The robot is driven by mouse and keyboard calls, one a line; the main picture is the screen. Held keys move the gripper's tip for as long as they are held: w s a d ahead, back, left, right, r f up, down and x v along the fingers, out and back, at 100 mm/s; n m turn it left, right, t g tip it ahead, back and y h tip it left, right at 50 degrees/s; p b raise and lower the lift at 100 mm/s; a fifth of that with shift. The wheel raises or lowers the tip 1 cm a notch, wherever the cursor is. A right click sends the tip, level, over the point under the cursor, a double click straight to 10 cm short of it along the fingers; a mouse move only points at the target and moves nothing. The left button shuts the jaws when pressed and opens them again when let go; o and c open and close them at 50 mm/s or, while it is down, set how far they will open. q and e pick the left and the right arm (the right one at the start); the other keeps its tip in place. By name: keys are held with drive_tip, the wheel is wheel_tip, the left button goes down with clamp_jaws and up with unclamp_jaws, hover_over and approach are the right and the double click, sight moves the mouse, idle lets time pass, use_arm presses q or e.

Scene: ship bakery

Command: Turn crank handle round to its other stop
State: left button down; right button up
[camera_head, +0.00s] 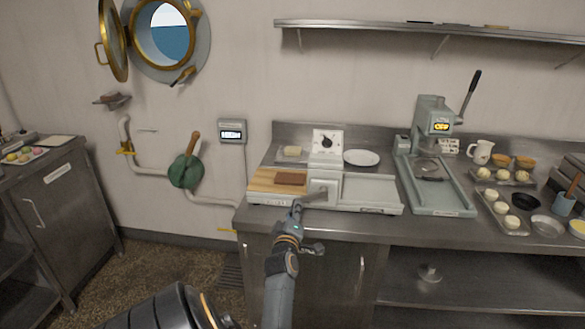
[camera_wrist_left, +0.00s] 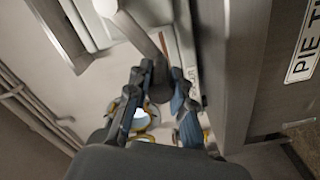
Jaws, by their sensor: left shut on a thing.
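The crank handle is on the front of a pale grey machine (camera_head: 372,194) on the steel counter. Its grey crank arm (camera_head: 314,197) reaches left and slightly down from the machine's front housing, and it also shows in the left wrist view (camera_wrist_left: 138,37). My left gripper (camera_head: 297,208) is at the outer end of this arm. In the left wrist view, my left gripper (camera_wrist_left: 160,100) has its fingers on both sides of the dark grip (camera_wrist_left: 160,87) and is shut on it. The fingers partly hide the grip. My right gripper is not in view.
A wooden board (camera_head: 262,183) with a brown slab lies left of the housing. A white plate (camera_head: 361,158) is behind. A lever press (camera_head: 433,130) and pastry trays stand to the right. The counter's front edge (camera_head: 340,218) is close to my left arm.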

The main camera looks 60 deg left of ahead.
use_arm(q)
drive_tip(key=shift+w+d+f+n, duration=0.2)
drive_tip(key=shift+f+n, duration=0.45)
drive_tip(key=shift+n, duration=0.05)
drive_tip(key=c, duration=1.2)
unclamp_jaws()
drive_tip(key=shift+o, duration=0.2)
drive_tip(key=v, duration=0.7)
drive_tip(key=shift+d, duration=0.15)
drive_tip(key=shift+s, duration=0.15)
